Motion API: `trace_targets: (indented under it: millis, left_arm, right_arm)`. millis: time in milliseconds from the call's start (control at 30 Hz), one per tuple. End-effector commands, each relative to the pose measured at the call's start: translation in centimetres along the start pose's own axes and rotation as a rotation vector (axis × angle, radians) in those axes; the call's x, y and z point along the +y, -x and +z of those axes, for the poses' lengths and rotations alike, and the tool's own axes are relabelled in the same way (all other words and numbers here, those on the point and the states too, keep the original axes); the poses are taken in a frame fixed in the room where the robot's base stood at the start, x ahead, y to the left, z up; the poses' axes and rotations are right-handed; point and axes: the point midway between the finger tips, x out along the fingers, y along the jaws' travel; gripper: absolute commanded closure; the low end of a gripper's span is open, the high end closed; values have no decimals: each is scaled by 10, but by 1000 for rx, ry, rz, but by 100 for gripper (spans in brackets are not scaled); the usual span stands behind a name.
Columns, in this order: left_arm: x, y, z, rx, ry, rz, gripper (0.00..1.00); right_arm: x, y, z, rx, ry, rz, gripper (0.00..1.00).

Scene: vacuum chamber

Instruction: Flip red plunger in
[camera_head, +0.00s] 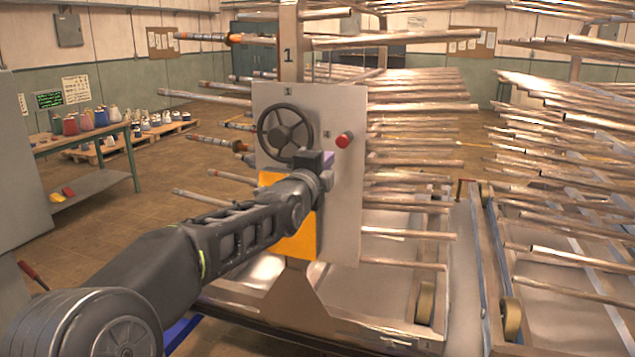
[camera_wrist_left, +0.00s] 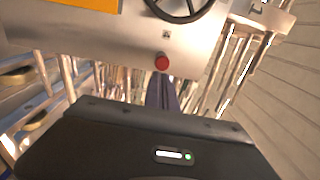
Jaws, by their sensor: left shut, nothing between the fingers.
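The red plunger (camera_head: 344,140) is a small red knob on the right part of a light grey panel (camera_head: 345,215). In the left wrist view the red plunger (camera_wrist_left: 162,62) sits just beyond the tips of my left gripper (camera_wrist_left: 162,80), whose fingers are shut and empty. In the head view my left gripper (camera_head: 328,159) is in front of the panel, just below and left of the plunger, mostly hidden behind its own wrist. I cannot tell whether the fingertips touch the panel. My right gripper is in neither view.
A dark handwheel (camera_head: 285,132) is on the panel, left of the plunger. An orange plate (camera_head: 305,238) is lower on the panel. Racks of metal rods (camera_head: 420,140) stand behind and right. A table (camera_head: 85,140) with coloured containers is at the far left.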

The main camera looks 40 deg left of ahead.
Motion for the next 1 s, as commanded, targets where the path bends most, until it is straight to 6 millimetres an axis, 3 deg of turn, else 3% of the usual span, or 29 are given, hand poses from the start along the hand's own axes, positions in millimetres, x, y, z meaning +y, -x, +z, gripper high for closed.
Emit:
trace_targets:
  millis: [100, 300, 1000]
  left_arm:
    - [2, 25, 0, 0, -1, -4, 100]
    - [0, 48, 0, 0, 0, -2, 100]
    - [0, 53, 0, 0, 7, -1, 100]
  right_arm:
    - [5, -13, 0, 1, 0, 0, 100]
    - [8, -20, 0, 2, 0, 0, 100]
    - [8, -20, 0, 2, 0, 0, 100]
